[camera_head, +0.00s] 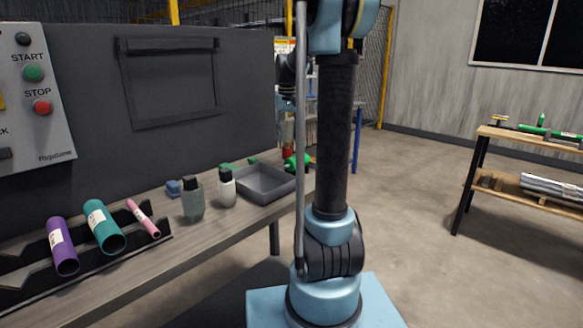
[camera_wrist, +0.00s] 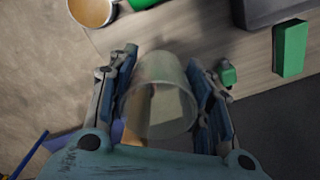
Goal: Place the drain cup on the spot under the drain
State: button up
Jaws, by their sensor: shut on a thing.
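In the wrist view my gripper (camera_wrist: 161,62) is shut on a clear, see-through cup (camera_wrist: 160,98), which sits between the two blue-grey fingers. The cup's round rim faces the camera, and a worktop and floor lie beyond it. I cannot tell from this view how high the cup is held. In the head view my arm stands upright in the middle, and I cannot make out the gripper or the held cup there. I cannot pick out the drain or the spot under it in either view.
The wrist view shows a tan-filled round container (camera_wrist: 92,10), a green block (camera_wrist: 290,48) and a small green piece (camera_wrist: 228,74). Floor right of my arm is open.

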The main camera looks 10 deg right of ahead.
jog(key=shift+d, duration=0.1)
jog(key=shift+f, duration=5)
jog(key=shift+f, duration=0.1)
jog(key=o, duration=1.1)
